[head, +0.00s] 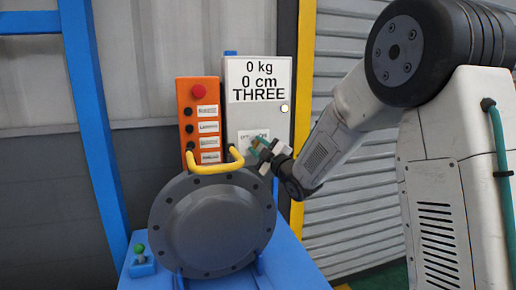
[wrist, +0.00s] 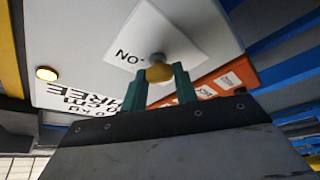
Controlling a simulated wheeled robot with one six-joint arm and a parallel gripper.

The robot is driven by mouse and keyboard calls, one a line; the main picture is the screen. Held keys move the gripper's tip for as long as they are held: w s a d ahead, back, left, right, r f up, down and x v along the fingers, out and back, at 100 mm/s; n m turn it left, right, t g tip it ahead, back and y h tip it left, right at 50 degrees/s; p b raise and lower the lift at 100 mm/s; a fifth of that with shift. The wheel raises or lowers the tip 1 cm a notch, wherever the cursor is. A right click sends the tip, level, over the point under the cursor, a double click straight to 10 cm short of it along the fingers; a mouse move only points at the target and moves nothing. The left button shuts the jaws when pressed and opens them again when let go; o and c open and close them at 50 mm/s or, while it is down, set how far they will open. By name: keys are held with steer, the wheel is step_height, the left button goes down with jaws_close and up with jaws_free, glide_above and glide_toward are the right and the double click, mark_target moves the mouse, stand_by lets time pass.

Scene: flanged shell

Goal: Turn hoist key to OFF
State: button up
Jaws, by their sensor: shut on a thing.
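The hoist key (wrist: 158,71) is a small yellow knob on a white label plate (wrist: 176,28) in the wrist view. The label also shows on the grey control box in the head view (head: 249,136), with small blurred lettering. Upside-down letters, apparently ON, show on the label in the wrist view. My gripper (wrist: 160,76) has its two green fingers shut on the key, one on either side. In the head view my gripper (head: 261,149) reaches the box front from the right and hides the key. The key's exact angle is hard to tell.
The grey box (head: 287,100) reads 0 kg, 0 cm, THREE and has a small light. An orange button panel (head: 184,100) stands left of it. Below are a grey flanged shell (head: 212,225) and a yellow handle (head: 216,167), close under my gripper.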

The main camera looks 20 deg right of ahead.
steer(key=n+g, duration=0.1)
steer(key=n, duration=0.3)
steer(key=shift+r+n+g, duration=0.1)
steer(key=shift+n+g, duration=0.3)
steer(key=n+g, duration=0.1)
steer(key=n, duration=0.2)
steer(key=shift+n, duration=0.3)
steer(key=n+g+h, duration=0.1)
steer(key=n, duration=0.2)
steer(key=shift+r+n+g, duration=0.1)
steer(key=shift+n+g, duration=0.2)
steer(key=shift+n+g+h, duration=0.3)
steer(key=shift+n+h, duration=0.4)
steer(key=shift+n, duration=0.5)
steer(key=o, duration=1)
steer(key=shift+s, duration=0.1)
